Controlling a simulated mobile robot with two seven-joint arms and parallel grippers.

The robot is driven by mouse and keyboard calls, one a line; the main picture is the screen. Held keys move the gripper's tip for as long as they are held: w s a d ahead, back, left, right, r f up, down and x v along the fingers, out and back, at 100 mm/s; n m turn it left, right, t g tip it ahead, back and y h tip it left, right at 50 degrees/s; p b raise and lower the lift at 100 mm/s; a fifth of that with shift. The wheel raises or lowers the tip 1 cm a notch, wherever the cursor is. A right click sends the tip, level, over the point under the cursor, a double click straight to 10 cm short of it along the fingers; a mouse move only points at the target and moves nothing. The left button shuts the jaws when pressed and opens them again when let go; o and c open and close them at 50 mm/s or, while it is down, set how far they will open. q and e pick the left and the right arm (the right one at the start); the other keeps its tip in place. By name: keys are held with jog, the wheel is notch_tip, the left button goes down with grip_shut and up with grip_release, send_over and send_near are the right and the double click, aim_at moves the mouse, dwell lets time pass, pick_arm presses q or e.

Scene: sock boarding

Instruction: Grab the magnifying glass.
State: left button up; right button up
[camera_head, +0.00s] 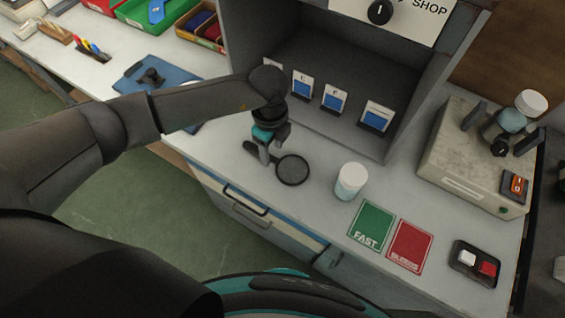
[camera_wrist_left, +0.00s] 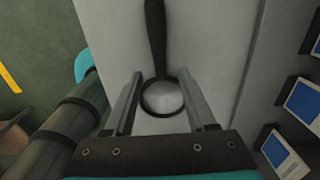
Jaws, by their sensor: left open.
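The magnifying glass lies on the light grey counter, with its round dark-rimmed lens (camera_head: 292,170) to the right and its black handle to the left in the head view. In the left wrist view its lens (camera_wrist_left: 162,98) shows between my fingers and its handle (camera_wrist_left: 155,40) points away past the fingertips. My left gripper (camera_head: 268,154) is open and points down over the glass, close to where handle and lens meet. In the left wrist view the fingers of the gripper (camera_wrist_left: 162,77) stand apart on both sides, with nothing gripped. My right gripper is not seen.
A white-lidded jar (camera_head: 351,182) stands right of the lens. Green (camera_head: 371,226) and red (camera_head: 409,246) cards lie beyond it, near a two-button box (camera_head: 475,264). A grey cubby with blue-and-white cards (camera_head: 334,99) stands behind. A grey machine (camera_head: 470,155) is at the right.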

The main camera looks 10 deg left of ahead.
aim_at(274, 160)
pick_arm(q)
notch_tip(274, 160, down, 2)
jog(key=shift+f, duration=0.25)
grip_shut()
dwell(0.3)
